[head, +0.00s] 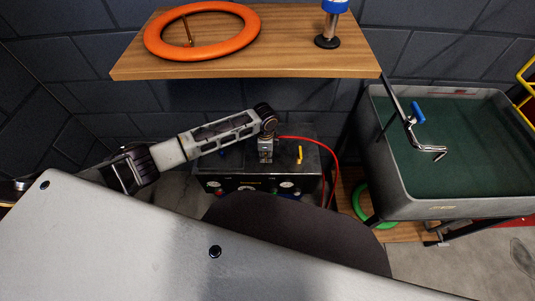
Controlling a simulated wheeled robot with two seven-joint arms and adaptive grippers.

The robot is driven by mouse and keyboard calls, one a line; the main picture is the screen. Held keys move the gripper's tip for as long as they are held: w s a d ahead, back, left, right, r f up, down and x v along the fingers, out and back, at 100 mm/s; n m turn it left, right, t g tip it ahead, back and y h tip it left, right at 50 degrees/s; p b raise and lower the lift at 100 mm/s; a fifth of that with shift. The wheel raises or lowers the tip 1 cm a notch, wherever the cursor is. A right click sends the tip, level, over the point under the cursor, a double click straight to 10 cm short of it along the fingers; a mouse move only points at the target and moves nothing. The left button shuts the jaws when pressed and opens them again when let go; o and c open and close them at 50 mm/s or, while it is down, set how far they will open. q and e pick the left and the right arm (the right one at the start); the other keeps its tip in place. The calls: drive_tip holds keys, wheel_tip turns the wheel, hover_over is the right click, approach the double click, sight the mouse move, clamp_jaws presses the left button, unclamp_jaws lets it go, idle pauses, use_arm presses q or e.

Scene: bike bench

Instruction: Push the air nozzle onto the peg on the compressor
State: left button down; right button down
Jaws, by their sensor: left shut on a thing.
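The compressor (240,183) is a dark box with gauges on its front, standing low against the wall below the wooden shelf. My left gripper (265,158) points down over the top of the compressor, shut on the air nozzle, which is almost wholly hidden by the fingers. A red hose (333,152) runs from beside the gripper to the right and down. A small yellow upright piece (299,154) stands on the compressor top, right of the gripper; I cannot tell if it is the peg. My right gripper is not in view.
A wooden shelf (285,58) overhangs behind, bearing an orange ring (154,44) and a blue-topped stand (327,41). A grey basin with a green floor (450,150) stands at the right. A green ring (364,211) lies below it.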

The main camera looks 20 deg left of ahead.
use_arm(q)
drive_tip(key=shift+f, duration=0.3)
drive_tip(key=c, duration=1.1)
unclamp_jaws()
drive_tip(key=shift+r, duration=0.1)
drive_tip(key=shift+r, duration=0.5)
wheel_tip(320, 180, up, 11)
drive_tip(key=shift+d, duration=0.1)
